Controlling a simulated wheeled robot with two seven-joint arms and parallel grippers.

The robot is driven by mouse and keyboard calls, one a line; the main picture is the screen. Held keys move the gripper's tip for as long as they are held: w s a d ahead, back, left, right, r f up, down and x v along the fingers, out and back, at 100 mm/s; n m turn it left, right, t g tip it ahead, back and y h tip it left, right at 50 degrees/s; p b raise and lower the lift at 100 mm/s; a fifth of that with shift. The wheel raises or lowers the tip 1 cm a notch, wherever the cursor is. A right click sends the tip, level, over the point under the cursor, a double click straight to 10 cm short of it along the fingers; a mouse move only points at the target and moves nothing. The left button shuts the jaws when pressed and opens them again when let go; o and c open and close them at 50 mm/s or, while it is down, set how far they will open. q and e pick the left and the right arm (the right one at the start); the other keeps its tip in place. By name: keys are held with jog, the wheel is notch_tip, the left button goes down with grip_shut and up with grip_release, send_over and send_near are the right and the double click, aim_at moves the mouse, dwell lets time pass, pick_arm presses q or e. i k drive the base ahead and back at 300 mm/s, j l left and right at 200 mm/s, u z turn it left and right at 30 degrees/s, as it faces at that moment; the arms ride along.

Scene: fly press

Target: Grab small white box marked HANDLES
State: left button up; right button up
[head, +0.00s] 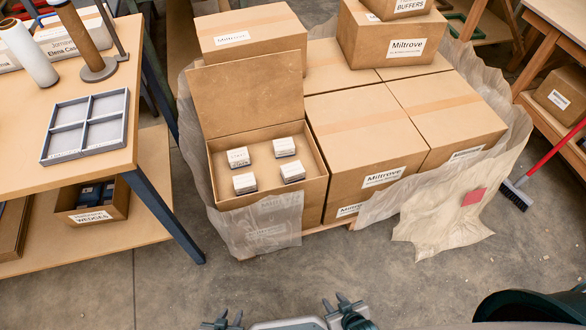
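Several small white boxes stand apart in an open cardboard carton: one at the back left (238,157), one at the back right (284,147), one at the front left (245,183) and one at the front right (292,172). Their print is too small to read, so I cannot tell which is marked HANDLES. The carton (268,193) has its lid flap raised at the back. My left gripper (222,321) and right gripper (343,306) are low at the bottom edge, well short of the carton. Nothing shows in either; their finger gaps are unclear.
Large Milltrove cartons (365,150) stand right of and behind the open one, with loose plastic wrap (262,228) around them. A workbench (30,110) with a grey divided tray (88,125) is at left. A red-handled broom (517,192) is at right. The front floor is clear.

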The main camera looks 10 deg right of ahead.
aim_at(283, 148)
jog(key=i+l+u, duration=0.1)
jog(key=l, duration=0.5)
jog(key=i+l+u, duration=0.15)
jog(key=l, duration=0.5)
jog(key=i+l+u, duration=0.1)
jog(key=l, duration=0.55)
